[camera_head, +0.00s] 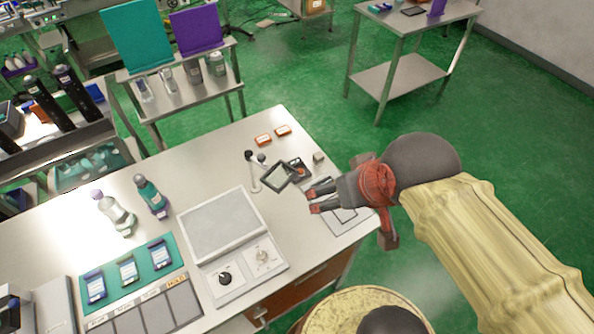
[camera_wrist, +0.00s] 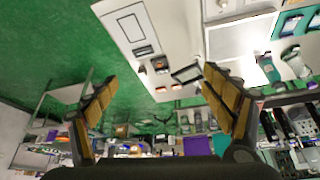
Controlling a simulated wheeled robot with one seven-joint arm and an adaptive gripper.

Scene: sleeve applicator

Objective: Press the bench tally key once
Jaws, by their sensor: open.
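My gripper (camera_head: 311,201) is open and empty above the right end of the metal bench (camera_head: 215,165). Its two fingers spread wide in the wrist view (camera_wrist: 158,77). A small black device with an orange part (camera_head: 299,168) lies on the bench just beyond the fingertips, beside a dark-framed screen (camera_head: 276,178). The screen also shows in the wrist view (camera_wrist: 187,73). A small grey block (camera_head: 319,157) sits to the right of the black device. I cannot tell for certain which of these is the tally key. The fingers appear apart from them all.
A panel with two knobs (camera_head: 244,270) and a grey plate (camera_head: 222,224) stand left of my gripper. Two orange boxes (camera_head: 273,135) lie at the bench's far edge. Bottles (camera_head: 152,196) and a green mat (camera_head: 127,272) are further left.

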